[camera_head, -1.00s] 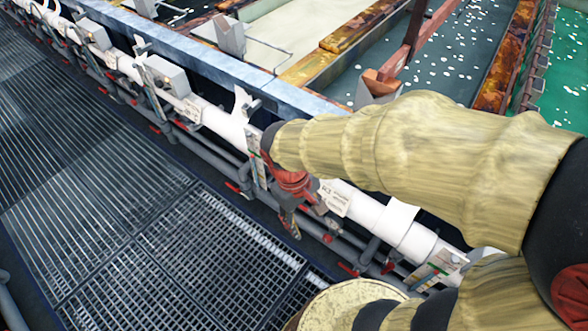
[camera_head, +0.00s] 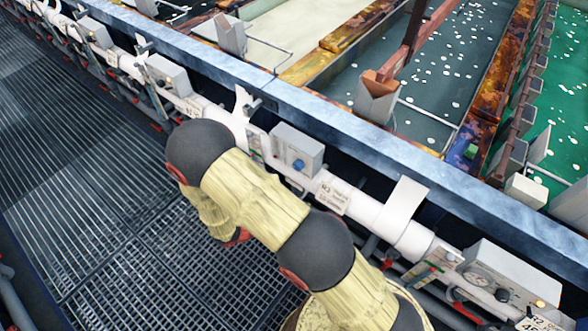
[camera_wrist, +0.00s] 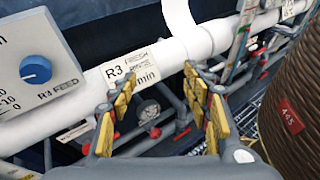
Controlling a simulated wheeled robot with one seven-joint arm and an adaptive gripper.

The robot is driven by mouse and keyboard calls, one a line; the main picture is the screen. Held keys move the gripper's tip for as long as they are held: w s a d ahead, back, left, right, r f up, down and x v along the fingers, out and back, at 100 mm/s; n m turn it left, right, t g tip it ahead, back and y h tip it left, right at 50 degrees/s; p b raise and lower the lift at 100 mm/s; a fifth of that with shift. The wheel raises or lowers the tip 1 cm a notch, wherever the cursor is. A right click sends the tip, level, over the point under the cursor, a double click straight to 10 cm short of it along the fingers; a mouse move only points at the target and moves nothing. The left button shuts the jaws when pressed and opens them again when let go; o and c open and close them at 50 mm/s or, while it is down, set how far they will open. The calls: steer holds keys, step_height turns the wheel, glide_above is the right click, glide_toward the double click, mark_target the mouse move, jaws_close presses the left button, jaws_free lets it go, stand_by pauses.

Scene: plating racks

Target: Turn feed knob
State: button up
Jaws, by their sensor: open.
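The grey R3 feed box (camera_head: 299,149) stands on the white pipe in the head view, with a blue knob (camera_head: 299,165) on its front. The wrist view shows the blue knob (camera_wrist: 35,69) close at the upper left, beside a printed scale and the words "R3 FEED". My gripper (camera_wrist: 161,88) is open and empty, its yellow-padded fingers apart. It lies to the right of the knob in that view and does not touch it. In the head view my arm covers the middle, and I cannot make out the gripper there.
The white pipe (camera_head: 365,208) runs diagonally past an R3 label (camera_head: 334,194). Another control box (camera_head: 497,278) stands at the lower right. Liquid tanks lie behind the blue-grey rim (camera_head: 372,150). The grated walkway (camera_head: 110,215) on the left is clear.

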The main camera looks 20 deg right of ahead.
steer(key=w+a+f+n+t, duration=0.2)
steer(key=w+f+n+t, duration=0.1)
steer(key=w+n+t, duration=0.3)
steer(key=t, duration=0.3)
glide_toward(296, 168)
steer(key=d, duration=0.1)
steer(key=shift+n, duration=0.3)
steer(key=x, duration=0.8)
steer(key=shift+w+a, duration=0.15)
steer(key=shift+w, duration=0.1)
steer(key=shift+c, duration=1)
steer(key=c, duration=1)
steer(key=shift+o, duration=0.2)
